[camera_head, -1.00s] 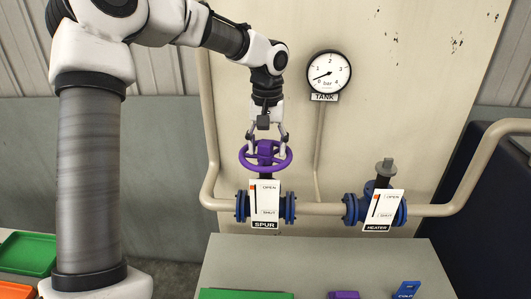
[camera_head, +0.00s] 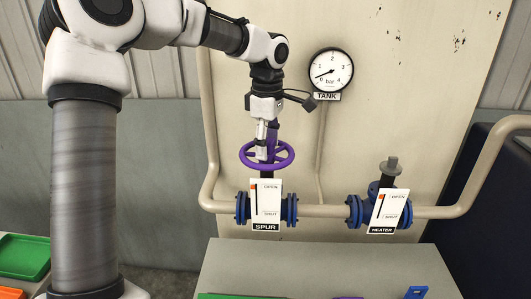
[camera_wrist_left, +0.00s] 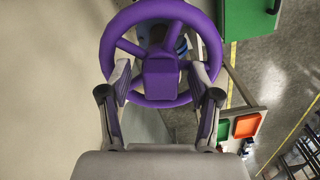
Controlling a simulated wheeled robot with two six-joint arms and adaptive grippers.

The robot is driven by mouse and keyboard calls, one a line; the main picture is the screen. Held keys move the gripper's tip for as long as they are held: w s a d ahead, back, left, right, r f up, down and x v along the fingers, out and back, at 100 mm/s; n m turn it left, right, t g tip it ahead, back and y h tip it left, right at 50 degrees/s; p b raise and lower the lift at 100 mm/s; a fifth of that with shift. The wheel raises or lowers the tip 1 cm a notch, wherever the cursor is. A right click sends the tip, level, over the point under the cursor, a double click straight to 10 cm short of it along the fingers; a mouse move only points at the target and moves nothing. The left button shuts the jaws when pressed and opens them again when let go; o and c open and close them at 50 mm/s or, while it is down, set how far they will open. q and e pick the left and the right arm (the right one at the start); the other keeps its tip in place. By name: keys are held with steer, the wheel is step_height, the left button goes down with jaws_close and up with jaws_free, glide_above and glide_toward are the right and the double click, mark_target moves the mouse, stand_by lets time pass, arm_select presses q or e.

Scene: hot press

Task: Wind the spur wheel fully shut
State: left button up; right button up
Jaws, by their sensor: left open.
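The purple spur wheel (camera_head: 288,160) lies flat on top of the blue spur valve (camera_head: 242,208). The valve's white plate (camera_head: 265,200) reads OPEN at the top and SHUT lower down, with an orange-red marker near OPEN. My left gripper (camera_head: 264,152) points down at the wheel. In the left wrist view the gripper (camera_wrist_left: 161,75) is open, its fingers on either side of the wheel's square hub (camera_wrist_left: 161,78), with gaps between. The rim (camera_wrist_left: 112,38) surrounds the fingertips. My right gripper is not in view.
The tank gauge (camera_head: 330,70) hangs above. A grey bench (camera_head: 330,265) is below, and a green tray (camera_head: 22,257) is at the lower left.

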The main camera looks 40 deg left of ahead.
arm_select(q)
steer(key=c, duration=1)
steer(key=shift+o, duration=0.2)
steer(key=m+p, duration=0.4)
steer(key=m, duration=0.1)
steer(key=r+m+p, duration=0.1)
steer(key=m+p, duration=0.9)
steer(key=m, duration=0.4)
steer(key=shift+f, duration=0.15)
steer(key=shift+f+m, duration=0.25)
steer(key=shift+m, duration=0.35)
steer(key=shift+f, duration=0.1)
steer(key=shift+m+p, duration=0.4)
steer(key=shift+m, duration=1.1)
steer(key=m, duration=1)
steer(key=shift+m, duration=0.4)
steer(key=m, duration=0.5)
steer(key=shift+m, duration=0.6)
